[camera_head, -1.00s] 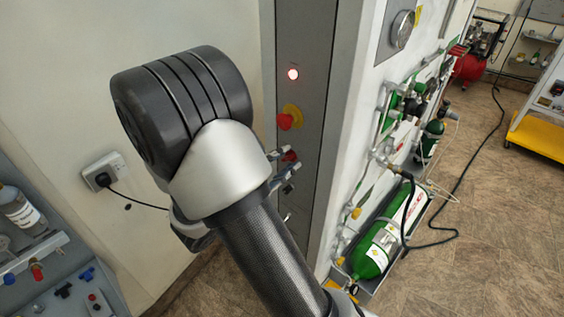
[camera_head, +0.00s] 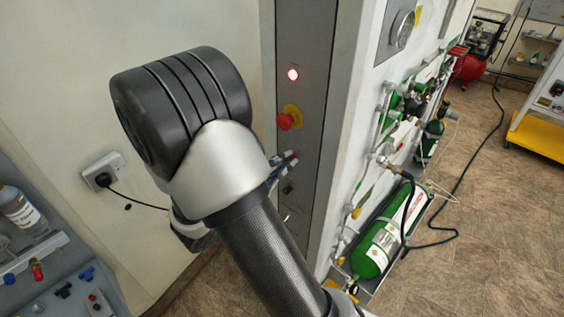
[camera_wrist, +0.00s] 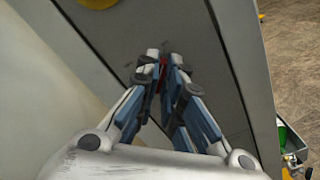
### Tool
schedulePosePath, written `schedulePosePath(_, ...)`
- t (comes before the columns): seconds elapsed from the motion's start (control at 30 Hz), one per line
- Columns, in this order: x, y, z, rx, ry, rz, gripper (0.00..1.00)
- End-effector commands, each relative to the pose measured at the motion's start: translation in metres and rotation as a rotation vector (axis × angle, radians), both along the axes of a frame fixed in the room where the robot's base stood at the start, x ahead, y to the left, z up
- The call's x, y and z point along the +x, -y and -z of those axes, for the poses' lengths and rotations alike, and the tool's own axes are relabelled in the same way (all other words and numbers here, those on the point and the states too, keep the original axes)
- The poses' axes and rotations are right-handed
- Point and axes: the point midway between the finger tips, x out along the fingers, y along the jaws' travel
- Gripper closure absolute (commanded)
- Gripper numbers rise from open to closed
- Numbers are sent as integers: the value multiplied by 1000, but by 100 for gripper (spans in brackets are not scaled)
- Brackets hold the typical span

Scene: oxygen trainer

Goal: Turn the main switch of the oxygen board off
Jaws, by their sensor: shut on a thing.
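The oxygen board's narrow grey panel (camera_head: 309,140) stands upright in the middle of the head view. Below is a red mushroom button on a yellow collar (camera_head: 290,118). Lower down, a small red switch (camera_head: 291,153) is mostly hidden by my fingers. My gripper (camera_head: 284,163) is shut on it at the panel face. In the wrist view, a bit of the red switch (camera_wrist: 162,68) shows between the fingertips of my gripper (camera_wrist: 164,66). The switch's exact angle cannot be told.
A small black part (camera_head: 288,187) sits on the panel just below my fingers. Green cylinders (camera_head: 385,240) and piping are on the right side of the board. A wall socket (camera_head: 104,171) with a black cable is at left. A grey bench (camera_head: 60,262) stands at lower left.

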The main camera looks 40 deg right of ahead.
Motion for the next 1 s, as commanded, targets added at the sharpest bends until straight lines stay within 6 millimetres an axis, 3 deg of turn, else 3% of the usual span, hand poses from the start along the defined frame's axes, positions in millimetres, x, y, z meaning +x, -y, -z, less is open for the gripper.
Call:
schedulePosePath(0.37,1,0,-3,-15,-197,1,100)
schedulePosePath(1.0,4,0,-5,-63,-801,0,100)
